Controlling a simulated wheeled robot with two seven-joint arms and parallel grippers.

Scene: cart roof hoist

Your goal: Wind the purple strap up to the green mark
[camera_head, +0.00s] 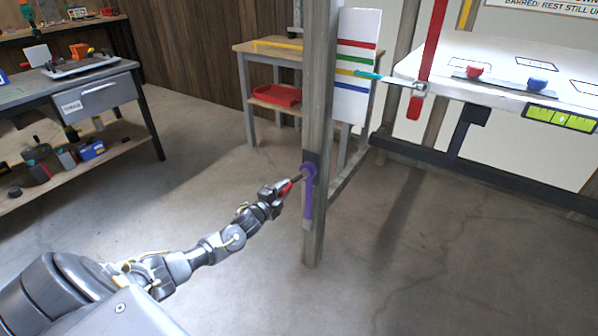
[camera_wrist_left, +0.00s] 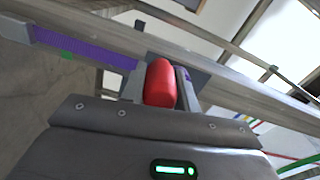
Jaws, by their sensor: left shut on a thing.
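The purple strap (camera_head: 308,203) hangs from a winch drum on the wooden post (camera_head: 317,110) in the head view. My left gripper (camera_head: 284,188) is shut on the red crank handle (camera_wrist_left: 160,83), left of the post. Its fingers flank the handle in the wrist view. My right gripper is out of view.
A white board with coloured stripes (camera_head: 350,104) stands behind the post; a teal pointer (camera_head: 368,76) lies across it. The white roof panel (camera_head: 500,65) is at right, carrying a red knob (camera_head: 473,71) and blue knob (camera_head: 537,82). Workbenches stand behind. Floor around the post is clear.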

